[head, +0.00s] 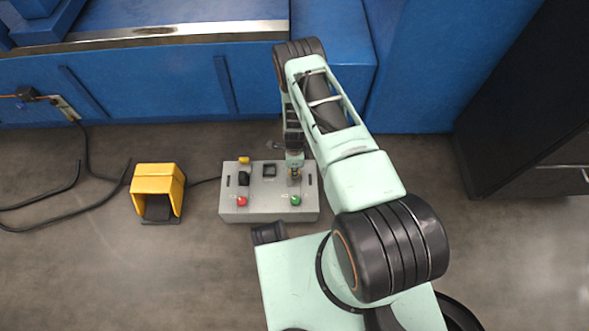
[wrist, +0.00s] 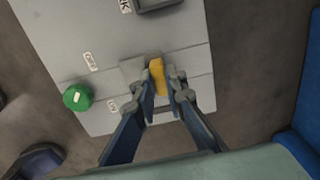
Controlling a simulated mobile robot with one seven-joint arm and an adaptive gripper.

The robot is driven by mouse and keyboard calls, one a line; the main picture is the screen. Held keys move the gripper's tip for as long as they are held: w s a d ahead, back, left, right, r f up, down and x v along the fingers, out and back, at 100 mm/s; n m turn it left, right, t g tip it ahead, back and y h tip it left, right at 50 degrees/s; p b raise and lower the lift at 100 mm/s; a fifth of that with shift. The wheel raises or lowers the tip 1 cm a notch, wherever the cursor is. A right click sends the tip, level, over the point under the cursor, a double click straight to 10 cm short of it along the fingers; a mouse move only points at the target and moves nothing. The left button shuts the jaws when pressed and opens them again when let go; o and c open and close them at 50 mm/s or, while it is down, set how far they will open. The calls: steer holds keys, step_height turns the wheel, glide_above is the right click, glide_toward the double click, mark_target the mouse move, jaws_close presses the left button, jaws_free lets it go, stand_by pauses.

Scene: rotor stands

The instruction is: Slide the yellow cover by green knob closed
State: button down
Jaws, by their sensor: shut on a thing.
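The green knob (wrist: 77,97) sits on the grey control box (wrist: 70,40) at the left of the wrist view. In the head view the green knob (head: 295,201) is at the box's front right. The yellow cover (wrist: 157,77) stands up from the box between my fingertips. My gripper (wrist: 165,88) is shut on it, one finger on each side. Part of a dark slot shows beneath the fingers. In the head view my gripper (head: 294,178) is over the right part of the box, and the cover is mostly hidden there.
A red knob (head: 241,201) and a second yellow piece (head: 244,160) are on the box's left part. A yellow foot-pedal housing (head: 157,190) stands on the floor to the left, with black cables beyond it. A blue machine (head: 170,85) is behind. A dark cabinet (head: 530,110) is at right.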

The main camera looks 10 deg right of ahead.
steer(key=c, duration=2.1)
jaws_free()
steer(key=shift+s+a, duration=0.1)
steer(key=shift+s, duration=0.3)
steer(key=shift+o, duration=0.7)
steer(key=shift+w, duration=0.1)
step_height(320, 180, up, 12)
